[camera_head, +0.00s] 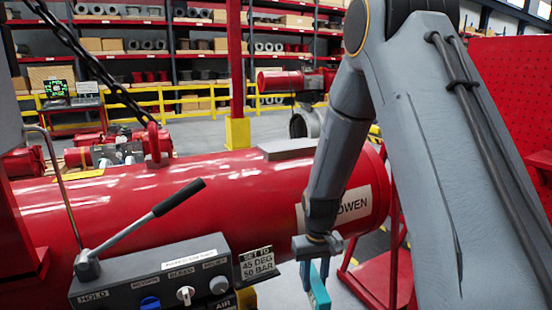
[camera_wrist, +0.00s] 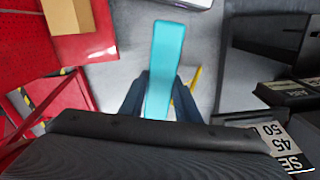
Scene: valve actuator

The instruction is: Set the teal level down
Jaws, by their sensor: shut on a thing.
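The teal level (camera_head: 318,290) hangs from my gripper (camera_head: 318,262) in the head view, near the bottom edge, just right of the "SET TO 45 DEG 50 BAR" sign. In the wrist view the teal level (camera_wrist: 166,62) is a long flat bar held between the two dark fingers of my gripper (camera_wrist: 160,98). My gripper is shut on it. The grey floor shows below it, with no surface seen touching it. Its lower end is cut off in the head view.
A grey control panel (camera_head: 150,278) with a lever (camera_head: 150,215) and knobs stands at the left. A large red cylinder (camera_head: 130,205) lies behind it. In the wrist view a cardboard box (camera_wrist: 68,16) rests on a red surface (camera_wrist: 102,40) at upper left.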

